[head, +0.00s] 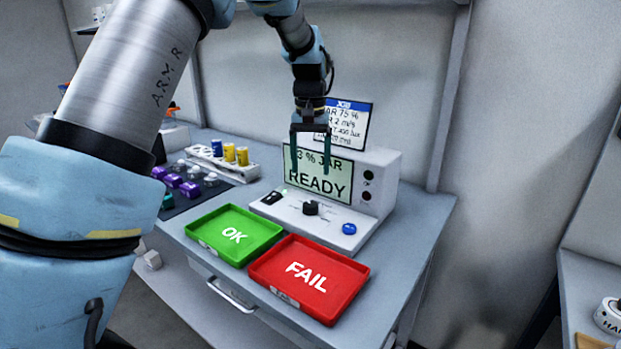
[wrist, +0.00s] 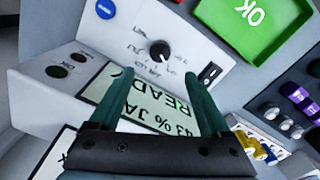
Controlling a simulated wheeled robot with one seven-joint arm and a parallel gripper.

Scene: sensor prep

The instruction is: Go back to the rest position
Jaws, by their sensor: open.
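My gripper (head: 310,160) hangs in front of the test device (head: 378,200), with its two dark green fingers apart and nothing between them. In the head view the fingers overlap the device's READY screen (head: 335,187). In the wrist view my gripper (wrist: 160,95) is open over the same screen (wrist: 150,105), which reads READY and a percentage. The device's dark knob (head: 311,208) and blue button (head: 349,229) show on its lower front panel; the knob also shows in the wrist view (wrist: 160,51).
An empty green OK tray (head: 209,244) and an empty red FAIL tray (head: 350,287) lie at the table's front. A rack (head: 213,163) with blue and yellow cylinders and a dark holder with purple-topped parts (head: 190,190) stand left. A second display (head: 350,112) rises behind the device.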

